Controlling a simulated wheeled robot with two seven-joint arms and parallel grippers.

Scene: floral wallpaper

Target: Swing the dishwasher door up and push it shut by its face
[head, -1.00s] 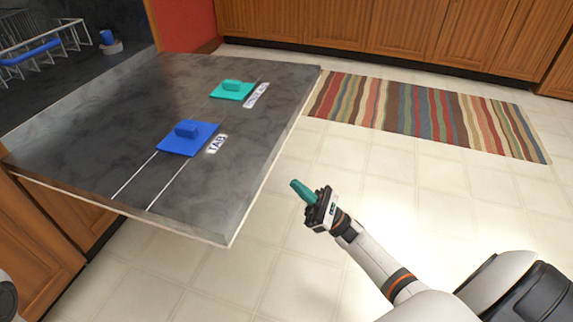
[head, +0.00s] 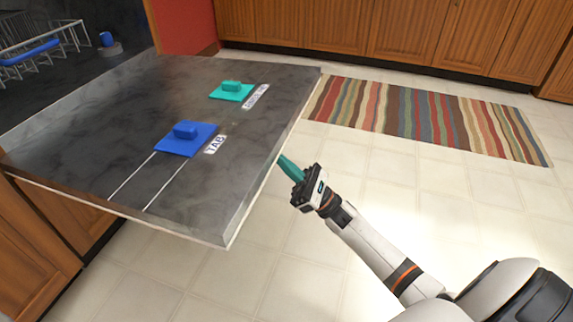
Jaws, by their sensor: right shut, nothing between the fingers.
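The dishwasher door (head: 105,110) is swung down and lies about level, its dark inner side facing up. My right gripper (head: 286,164) has teal fingers, shut and empty. In the picture its tips are at the door's right edge; I cannot tell whether they touch it. The door's outer face is underneath and hidden. My left gripper is not in view.
The open dishwasher interior with a wire rack (head: 40,50) is at the upper left. Wooden cabinets (head: 400,30) line the back. A striped rug (head: 425,118) lies on the pale tiled floor (head: 400,210), which is clear right of the door.

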